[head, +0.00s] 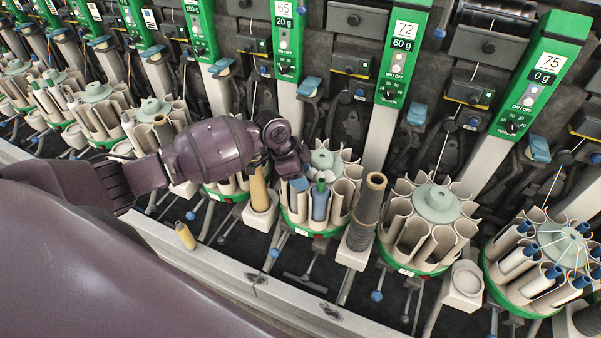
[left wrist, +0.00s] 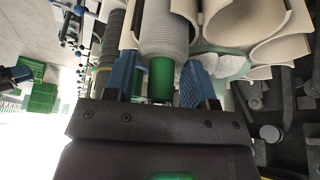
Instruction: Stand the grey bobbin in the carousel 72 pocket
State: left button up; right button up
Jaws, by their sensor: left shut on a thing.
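The grey bobbin (left wrist: 165,32) is wound with grey yarn and has a green tube end. In the left wrist view my left gripper (left wrist: 160,88) has its blue fingers on both sides of that green end, shut on it. In the head view the gripper (head: 310,190) is over the front of a carousel (head: 344,198) just left of the 72 post's foot. How deep the bobbin sits is hidden. The 72 label (head: 405,28) is on a green panel above.
A grey cone on a tall tube (head: 368,205) stands close right of this carousel, and a tan tube (head: 259,188) close left. Another carousel (head: 435,205) with empty-looking pockets is farther right. A carousel with blue-tipped tubes (head: 560,240) is at far right.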

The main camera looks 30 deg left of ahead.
pick_arm(q)
jog(key=shift+f, duration=0.55)
pick_arm(e)
jog(key=shift+f, duration=0.2)
pick_arm(q)
jog(key=o, duration=0.9)
pick_arm(e)
jog(key=shift+r, duration=0.1)
pick_arm(q)
jog(key=v, duration=0.3)
jog(key=shift+a+r, duration=0.1)
jog(key=shift+r, duration=0.2)
jog(key=v, duration=0.7)
jog(key=shift+s+r, duration=0.1)
jog(key=shift+r, duration=0.05)
pick_arm(e)
jog(key=shift+w+r, duration=0.4)
jog(key=shift+r, duration=0.4)
